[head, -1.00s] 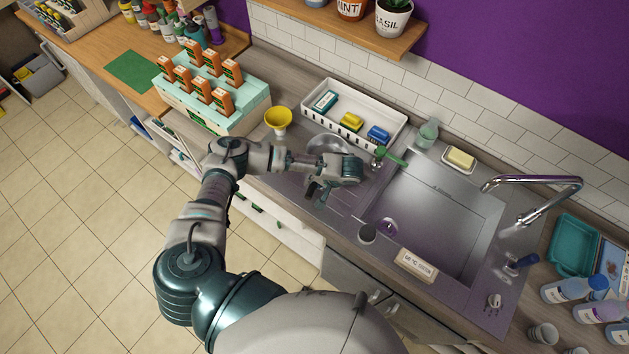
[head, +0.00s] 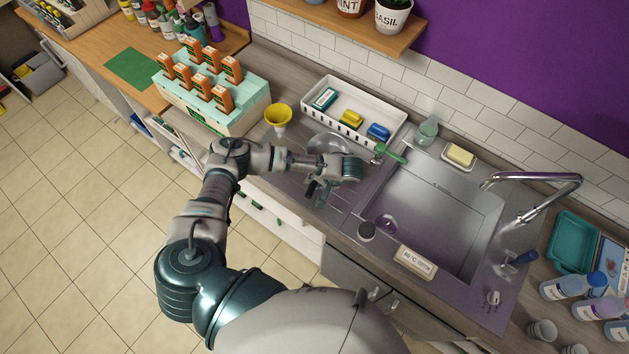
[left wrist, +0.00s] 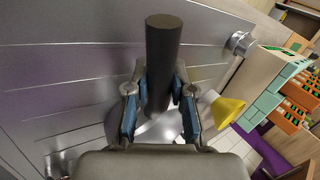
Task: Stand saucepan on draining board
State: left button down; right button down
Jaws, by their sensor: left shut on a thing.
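The saucepan shows in the head view as a round shiny metal shape (head: 328,143) on the draining board (head: 296,186), partly hidden behind my left arm. In the left wrist view a dark cylindrical handle (left wrist: 163,50) stands between the fingers, with shiny metal (left wrist: 160,130) behind it. My left gripper (head: 330,186) is over the draining board, left of the sink basin. It is shut on the handle, as the left wrist view (left wrist: 160,100) shows. I cannot tell whether the pan's base touches the board. My right gripper is not in view.
A yellow funnel (head: 278,117) stands left of the pan. A white basket (head: 345,92) with sponges lies behind it. A green brush (head: 392,154) lies near the basin (head: 440,215). A tap (head: 540,185) is right.

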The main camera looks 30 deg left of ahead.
pick_arm(q)
jog(key=c, duration=1.2)
grip_release()
jog(key=shift+o, duration=1.4)
jog(key=shift+d, duration=0.3)
jog(key=shift+d+r, duration=0.15)
jog(key=shift+r, duration=0.05)
jog(key=v, duration=1.1)
jog(key=shift+d+r, duration=0.15)
jog(key=shift+r, duration=0.1)
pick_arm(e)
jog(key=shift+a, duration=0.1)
